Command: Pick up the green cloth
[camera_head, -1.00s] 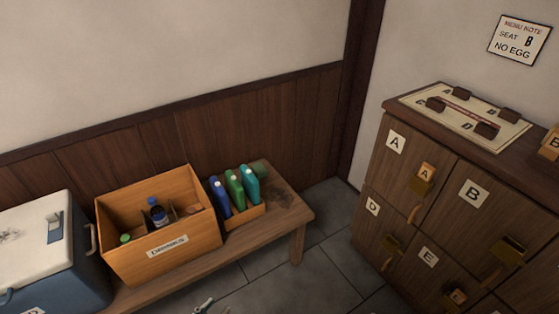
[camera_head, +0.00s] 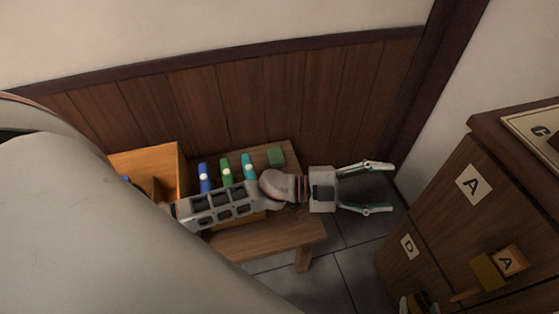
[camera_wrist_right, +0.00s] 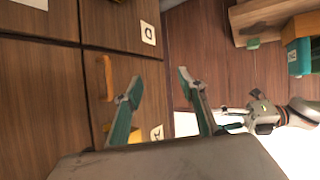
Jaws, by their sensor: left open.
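The green cloth (camera_head: 276,156) is a small folded-looking square on the wooden bench, near its back right end, beside the teal bottle. A small green patch in the right wrist view (camera_wrist_right: 253,43) looks like the same cloth. My left gripper (camera_head: 388,187) is open and empty, pointing right, beyond the bench's right end and over the floor. It is to the right of the cloth and apart from it. My right gripper (camera_wrist_right: 160,80) is open and empty in front of the cabinet doors. Only a bit of it seems to show at the bottom of the head view.
Blue, green and teal bottles (camera_head: 227,172) stand on the bench (camera_head: 265,240), partly behind my left forearm. An orange-brown box (camera_head: 148,163) is left of them. A lettered wooden cabinet (camera_head: 440,235) stands at right. My arm hides the lower left.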

